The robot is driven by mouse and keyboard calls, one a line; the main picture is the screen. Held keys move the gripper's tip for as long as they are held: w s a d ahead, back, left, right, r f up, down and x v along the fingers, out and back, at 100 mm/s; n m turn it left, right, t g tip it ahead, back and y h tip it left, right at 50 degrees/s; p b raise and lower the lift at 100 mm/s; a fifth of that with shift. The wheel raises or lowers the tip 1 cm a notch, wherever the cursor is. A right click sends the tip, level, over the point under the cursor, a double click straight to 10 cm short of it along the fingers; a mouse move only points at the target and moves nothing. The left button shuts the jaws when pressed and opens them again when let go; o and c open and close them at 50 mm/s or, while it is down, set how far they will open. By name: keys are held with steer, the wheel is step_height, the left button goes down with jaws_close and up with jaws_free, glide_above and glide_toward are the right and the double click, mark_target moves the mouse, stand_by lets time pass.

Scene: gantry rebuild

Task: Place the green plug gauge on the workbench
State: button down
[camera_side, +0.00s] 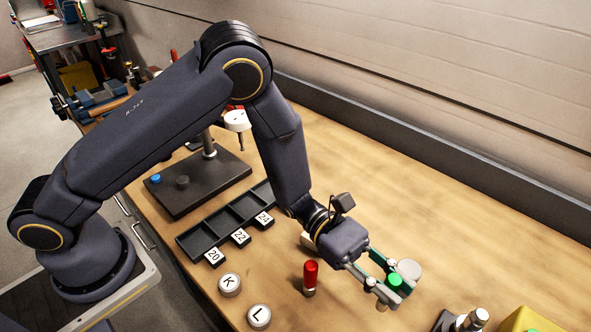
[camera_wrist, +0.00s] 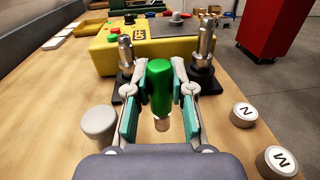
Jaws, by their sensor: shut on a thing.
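The green plug gauge (camera_side: 395,279) is held upright between the fingers of my gripper (camera_side: 393,286), at the lower right of the side view. In the wrist view the gauge (camera_wrist: 160,86) has its green handle up and a short metal end below, with the fingers on both sides of it. My gripper is shut on the handle. I cannot tell whether the metal end touches the wooden workbench (camera_side: 450,228) or hangs just above it. The bench also shows in the wrist view (camera_wrist: 50,100).
A grey cylinder (camera_wrist: 98,121) stands close to the left finger. Two metal posts (camera_wrist: 205,45) on dark bases and a yellow box (camera_wrist: 100,57) are beyond. A red plug gauge (camera_side: 310,277), lettered pucks (camera_side: 230,284) and a slotted black tray (camera_side: 228,222) are left. The bench behind is clear.

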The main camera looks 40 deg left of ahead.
steer(key=shift+w+d+f, duration=0.1)
steer(key=shift+w+f, duration=0.05)
steer(key=shift+f, duration=0.8)
steer(key=shift+w+d+f, duration=0.1)
steer(key=shift+f, duration=0.85)
steer(key=shift+f, duration=0.1)
steer(key=c, duration=1)
jaws_free()
